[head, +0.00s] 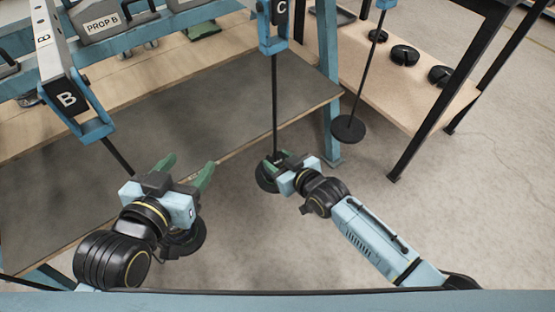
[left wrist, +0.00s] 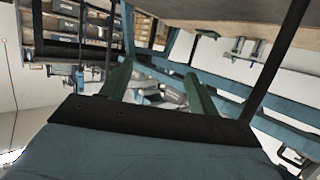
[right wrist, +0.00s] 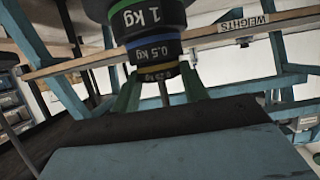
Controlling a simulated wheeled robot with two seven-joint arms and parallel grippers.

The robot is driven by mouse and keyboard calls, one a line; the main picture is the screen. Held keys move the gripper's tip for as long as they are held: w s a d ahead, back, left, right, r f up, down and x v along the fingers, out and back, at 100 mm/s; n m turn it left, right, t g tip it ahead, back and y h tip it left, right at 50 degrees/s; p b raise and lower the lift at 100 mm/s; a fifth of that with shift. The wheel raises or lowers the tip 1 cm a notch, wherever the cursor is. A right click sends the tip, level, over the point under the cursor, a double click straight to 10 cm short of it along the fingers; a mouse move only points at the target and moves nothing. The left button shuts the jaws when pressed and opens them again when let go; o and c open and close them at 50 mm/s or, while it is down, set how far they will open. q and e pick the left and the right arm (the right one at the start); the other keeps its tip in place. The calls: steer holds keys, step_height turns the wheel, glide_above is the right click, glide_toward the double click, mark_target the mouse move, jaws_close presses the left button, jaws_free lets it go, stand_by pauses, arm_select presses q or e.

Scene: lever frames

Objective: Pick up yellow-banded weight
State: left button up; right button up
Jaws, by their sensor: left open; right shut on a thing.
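The yellow-banded weight (right wrist: 157,74) is a small black disc with partly hidden lettering. In the right wrist view it sits in a stack with a blue-banded 0.5 kg weight (right wrist: 152,50) and a green-banded 1 kg weight (right wrist: 146,17). My right gripper (right wrist: 160,85) has its green fingers on either side of the yellow-banded weight, shut on it. In the head view the right gripper (head: 277,161) is at the black stack (head: 265,177) by the foot of lever C's rod. My left gripper (head: 188,168) is open and empty, beside lever B's rod.
Lever B (head: 66,98) and lever C (head: 279,12) have hanging rods. A black disc (head: 186,240) shows below my left gripper. Another rod with a disc (head: 348,128) hangs at right, near a wooden shelf (head: 400,92) with black weights. A blue post (head: 328,85) stands close to C's rod.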

mark_target(279, 162)
steer(key=shift+r, duration=0.1)
steer(key=shift+r, duration=0.25)
step_height(279, 162, up, 3)
steer(key=shift+p, duration=1.2)
arm_select(q)
steer(key=s+a+f+g+y+p, duration=0.1)
steer(key=s+a+f+g+y, duration=0.3)
steer(key=s+f+g, duration=0.6)
arm_select(e)
steer(key=s+d, duration=0.2)
steer(key=shift+s, duration=0.35)
arm_select(q)
steer(key=a+f+p, duration=0.2)
steer(key=f, duration=0.2)
steer(key=s+a+f+g+p, duration=0.1)
steer(key=a+f+p, duration=0.2)
steer(key=f, duration=0.2)
steer(key=shift+s+f+n, duration=0.15)
steer(key=shift+s+n, duration=0.1)
steer(key=shift+n, duration=0.05)
arm_select(e)
steer(key=s+d, duration=0.8)
steer(key=s, duration=0.4)
steer(key=shift+d, duration=0.3)
arm_select(q)
steer(key=shift+r+p, duration=0.35)
steer(key=shift+r, duration=0.1)
arm_select(e)
steer(key=shift+r, duration=0.35)
